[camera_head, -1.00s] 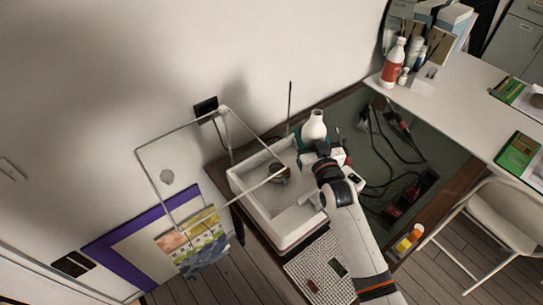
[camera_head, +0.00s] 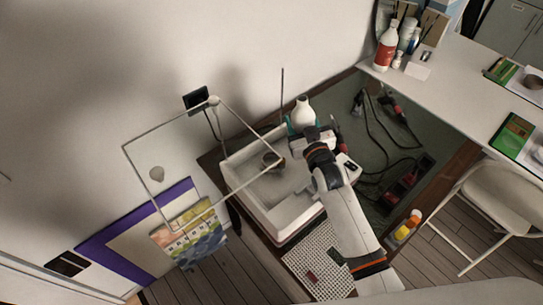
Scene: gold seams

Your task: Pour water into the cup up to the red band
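A small dark, round vessel, perhaps the cup (camera_head: 271,159), sits at the back of the white basin (camera_head: 282,232). No red band can be made out on it, and no water can be told. A white bottle-like vessel (camera_head: 302,110) with a narrow neck shows just behind my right gripper (camera_head: 299,141). My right arm reaches in from the lower right, and the gripper is over the basin's right side, to the right of the dark vessel. Its fingers are too small and hidden to tell whether they hold anything. My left gripper is out of view.
A thin clear-looking frame (camera_head: 172,132) stands up across the basin's left. A perforated board (camera_head: 307,266) lies in front. Cables and a power strip (camera_head: 407,184) lie on the green surface at right. The white desk (camera_head: 452,98) holds bottles; a chair (camera_head: 500,200) stands below it.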

